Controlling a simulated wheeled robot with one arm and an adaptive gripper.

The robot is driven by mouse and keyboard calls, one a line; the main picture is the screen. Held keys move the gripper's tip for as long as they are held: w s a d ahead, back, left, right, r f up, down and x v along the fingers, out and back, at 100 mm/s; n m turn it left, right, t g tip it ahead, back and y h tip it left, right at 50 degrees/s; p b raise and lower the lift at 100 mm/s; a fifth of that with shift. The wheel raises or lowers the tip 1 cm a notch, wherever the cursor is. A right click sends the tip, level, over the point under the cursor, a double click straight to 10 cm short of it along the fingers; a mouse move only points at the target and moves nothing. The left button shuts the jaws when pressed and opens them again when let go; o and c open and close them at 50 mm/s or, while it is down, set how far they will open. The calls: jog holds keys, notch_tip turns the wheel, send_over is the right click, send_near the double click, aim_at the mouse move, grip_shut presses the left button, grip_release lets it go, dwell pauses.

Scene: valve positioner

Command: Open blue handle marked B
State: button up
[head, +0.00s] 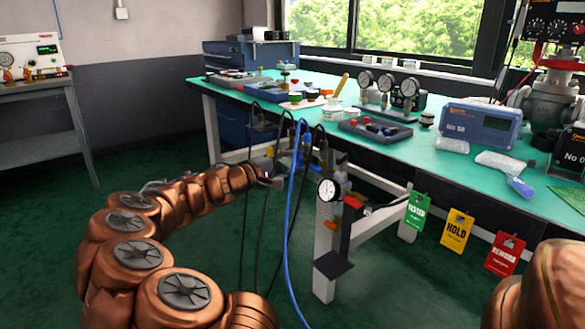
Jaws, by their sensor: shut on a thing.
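My gripper (275,169) is at the end of my copper-coloured arm, beside the valve assembly at the near left corner of the green workbench. It is shut at the handle on the left side of this assembly. The contact is small and partly hidden by hoses and the gripper itself. A small blue part (306,139) shows just above and right of the gripper. No letter B is legible, and the handle's angle cannot be told. A round white gauge (328,189) and an orange-red part (352,202) are on the assembly to the right.
A blue hose (290,220) and black cables hang close by my gripper. The green workbench (425,160) carries gauges, trays and a No 5B box (480,126). Green, yellow and red tags hang from its front edge. Green floor (50,230) is open at left.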

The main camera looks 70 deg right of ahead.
jog(key=shift+m+b, duration=0.45)
jog(key=shift+m, duration=0.55)
jog(key=o, duration=0.9)
jog(key=shift+c, duration=0.2)
jog(key=shift+w+a, duration=0.1)
jog(key=v, duration=1.1)
jog(key=shift+w+a, duration=0.15)
jog(key=shift+a, duration=0.2)
